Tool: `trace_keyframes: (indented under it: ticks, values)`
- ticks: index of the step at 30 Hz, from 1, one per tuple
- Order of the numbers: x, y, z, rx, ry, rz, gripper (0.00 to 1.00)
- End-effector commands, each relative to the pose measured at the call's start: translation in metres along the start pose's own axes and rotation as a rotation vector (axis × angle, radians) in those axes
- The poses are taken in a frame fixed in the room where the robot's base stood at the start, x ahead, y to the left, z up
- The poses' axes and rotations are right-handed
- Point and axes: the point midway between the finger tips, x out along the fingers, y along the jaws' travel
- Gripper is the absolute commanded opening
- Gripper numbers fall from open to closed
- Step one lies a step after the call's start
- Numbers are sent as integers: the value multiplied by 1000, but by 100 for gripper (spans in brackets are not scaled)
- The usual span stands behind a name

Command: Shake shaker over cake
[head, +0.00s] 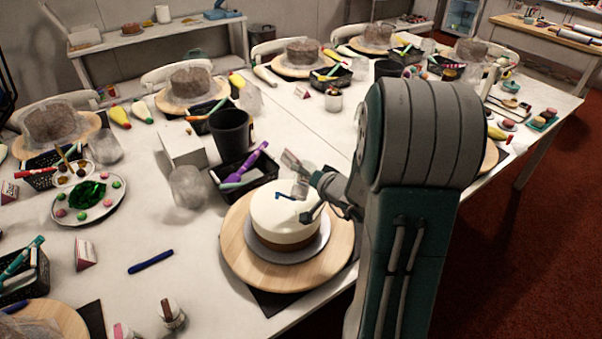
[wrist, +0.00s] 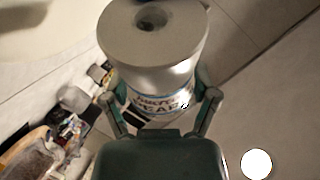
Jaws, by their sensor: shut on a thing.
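The cake (head: 280,226), white on top with a brown lower band, sits on a grey board on the round wooden turntable (head: 238,252) at the table's front edge. My gripper (head: 310,198) is over the cake's right side in the head view. In the wrist view my gripper (wrist: 160,98) is shut on the shaker (wrist: 152,52), a pale cylinder with a partly readable label and a dark round spot on its near end. My arm and fingers hide part of the shaker in the head view. A small dark blue piece shows by the cake top.
A black basket (head: 236,187) with purple and green tools stands behind the cake. A dark cup (head: 231,129), a white box (head: 182,144) and a clear cup (head: 187,186) are near. A blue pen (head: 151,262) lies left on fairly clear table.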

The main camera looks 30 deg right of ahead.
Motion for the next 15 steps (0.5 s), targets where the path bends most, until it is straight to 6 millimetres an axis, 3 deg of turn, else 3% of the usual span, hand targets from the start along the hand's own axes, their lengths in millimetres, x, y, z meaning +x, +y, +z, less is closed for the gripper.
trace_keyframes:
  ticks: [9,15]
  values:
    - [6,10,-16,7,-4,2,18]
    - [12,24,-24,110,-74,44,18]
